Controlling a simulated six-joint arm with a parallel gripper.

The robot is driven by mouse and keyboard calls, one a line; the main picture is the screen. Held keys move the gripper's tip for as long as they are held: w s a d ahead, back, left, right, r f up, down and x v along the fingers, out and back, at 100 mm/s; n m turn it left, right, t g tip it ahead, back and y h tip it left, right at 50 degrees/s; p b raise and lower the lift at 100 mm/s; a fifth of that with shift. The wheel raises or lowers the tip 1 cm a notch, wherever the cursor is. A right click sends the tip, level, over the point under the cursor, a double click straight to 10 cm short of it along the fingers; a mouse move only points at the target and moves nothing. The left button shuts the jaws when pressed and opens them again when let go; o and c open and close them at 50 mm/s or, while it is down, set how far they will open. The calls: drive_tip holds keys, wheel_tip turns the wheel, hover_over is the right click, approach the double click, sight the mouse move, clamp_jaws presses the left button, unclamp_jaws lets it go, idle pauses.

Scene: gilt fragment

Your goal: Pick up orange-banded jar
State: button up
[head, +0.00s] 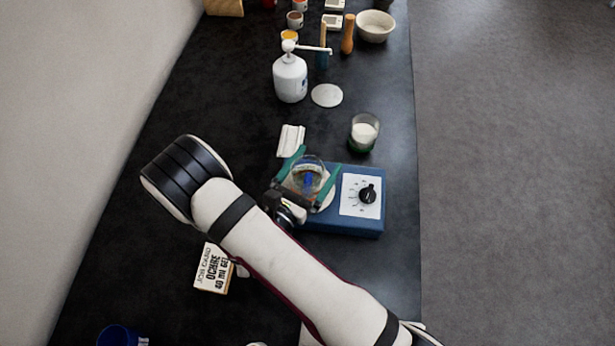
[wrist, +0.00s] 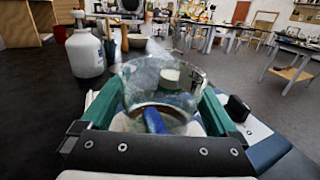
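A clear glass vessel (head: 307,175) with something blue inside stands on the pale round plate of a blue device. In the wrist view the glass (wrist: 160,90) sits straight ahead, with a brownish-orange band low on it; I take it for the orange-banded jar. My gripper (head: 321,158) has teal fingers, one on each side of the glass. They look spread wide, with small gaps beside the glass, so it seems open around the glass rather than closed on it. The gripper body hides part of the base.
The blue device (head: 362,220) has a black knob. Behind it are a green-banded glass (head: 364,134) with white contents, a folded white cloth (head: 291,140), a white pump bottle (head: 290,78) and a pale disc (head: 327,95). A job card (head: 212,270) lies left of my arm. The bench's right edge is close.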

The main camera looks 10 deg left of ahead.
drive_tip(key=c, duration=1.3)
